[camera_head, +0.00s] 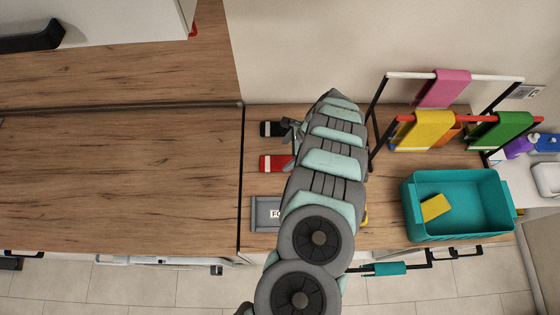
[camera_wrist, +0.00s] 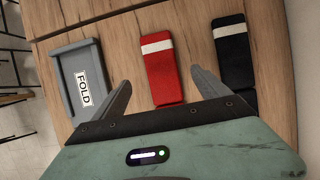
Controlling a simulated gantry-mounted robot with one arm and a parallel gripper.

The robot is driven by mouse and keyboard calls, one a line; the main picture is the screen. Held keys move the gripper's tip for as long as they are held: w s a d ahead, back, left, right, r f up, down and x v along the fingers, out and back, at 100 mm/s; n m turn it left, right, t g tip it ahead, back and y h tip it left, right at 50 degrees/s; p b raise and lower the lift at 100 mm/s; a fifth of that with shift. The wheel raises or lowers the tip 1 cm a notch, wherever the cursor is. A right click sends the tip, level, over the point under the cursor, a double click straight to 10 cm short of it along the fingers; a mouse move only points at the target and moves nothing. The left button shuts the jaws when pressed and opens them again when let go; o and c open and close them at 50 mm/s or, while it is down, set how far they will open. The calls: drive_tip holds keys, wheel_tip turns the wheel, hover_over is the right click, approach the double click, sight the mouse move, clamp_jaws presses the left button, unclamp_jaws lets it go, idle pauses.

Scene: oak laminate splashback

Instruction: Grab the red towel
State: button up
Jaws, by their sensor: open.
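The red towel (camera_wrist: 162,77) is a folded strip with a white band. It lies flat on the wooden counter between a grey tray and a black towel in the wrist view. In the head view the red towel (camera_head: 273,163) shows just left of my arm, its right part hidden. My gripper (camera_wrist: 158,84) is open in the wrist view, with one finger on each side of the red towel's lower end in the picture. I cannot tell how high the fingers are above it. In the head view my arm covers most of the gripper.
A black towel (camera_wrist: 231,52) lies to the right of the red one. A grey tray marked FOLD (camera_wrist: 80,80) lies to its left. In the head view, a rack holds pink (camera_head: 444,88), yellow (camera_head: 423,130) and green towels (camera_head: 500,130). A teal basket (camera_head: 461,226) holds a yellow item.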

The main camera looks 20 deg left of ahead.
sight(280, 163)
drive_tip(key=shift+x, duration=0.9)
drive_tip(key=shift+w+a+f, duration=0.1)
drive_tip(key=shift+w+f, duration=0.05)
drive_tip(key=shift+f, duration=1.1)
drive_tip(key=shift+b+x, duration=0.7)
drive_tip(key=shift+x, duration=0.55)
drive_tip(key=shift+f, duration=0.25)
drive_tip(key=shift+r, duration=0.1)
drive_tip(key=shift+c, duration=0.5)
